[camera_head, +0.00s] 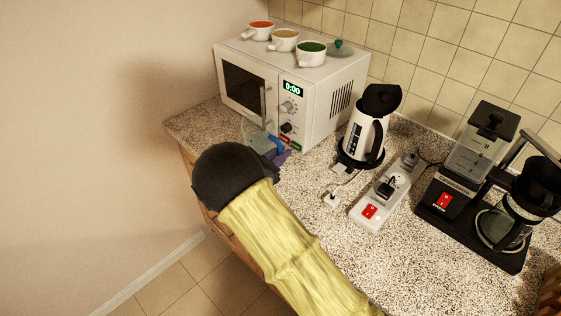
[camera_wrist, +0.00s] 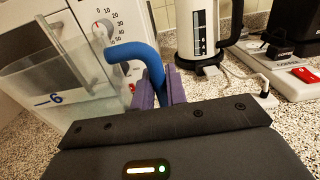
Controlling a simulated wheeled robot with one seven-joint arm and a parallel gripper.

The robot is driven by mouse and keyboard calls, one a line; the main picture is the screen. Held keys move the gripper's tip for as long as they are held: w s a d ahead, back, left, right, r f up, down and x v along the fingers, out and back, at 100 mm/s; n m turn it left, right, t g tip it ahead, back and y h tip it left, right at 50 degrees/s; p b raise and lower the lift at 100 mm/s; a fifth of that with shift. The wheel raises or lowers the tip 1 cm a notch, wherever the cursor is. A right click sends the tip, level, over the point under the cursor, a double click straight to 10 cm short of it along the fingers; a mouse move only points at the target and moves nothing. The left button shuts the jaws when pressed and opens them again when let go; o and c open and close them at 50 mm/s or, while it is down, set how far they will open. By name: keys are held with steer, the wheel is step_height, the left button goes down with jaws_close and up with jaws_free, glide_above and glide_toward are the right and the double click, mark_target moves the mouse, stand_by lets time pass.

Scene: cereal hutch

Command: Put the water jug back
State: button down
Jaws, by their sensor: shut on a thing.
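The clear water jug (camera_wrist: 65,90) has a blue handle (camera_wrist: 135,52) and a "6" mark on its wall. In the wrist view it fills the left side, in front of the microwave. My gripper (camera_wrist: 160,88) has purple fingers shut on the blue handle. In the head view the jug (camera_head: 254,133) shows small beside the microwave's front. My gripper (camera_head: 276,150) and dark wrist hide part of it there. I cannot tell whether the jug touches the counter, or how much water is in it.
The white microwave (camera_head: 318,100) carries several small pots and a lid. To its right are a kettle (camera_head: 356,132) on its base, a power strip (camera_head: 385,195) with cords, and a coffee maker (camera_head: 452,200) with a glass carafe.

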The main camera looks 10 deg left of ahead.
steer(key=shift+f, duration=1.6)
steer(key=c, duration=1.4)
jaws_free()
steer(key=shift+f, duration=0.1)
steer(key=shift+s, duration=0.1)
steer(key=b+v, duration=0.2)
steer(key=v, duration=1)
steer(key=shift+d, duration=0.1)
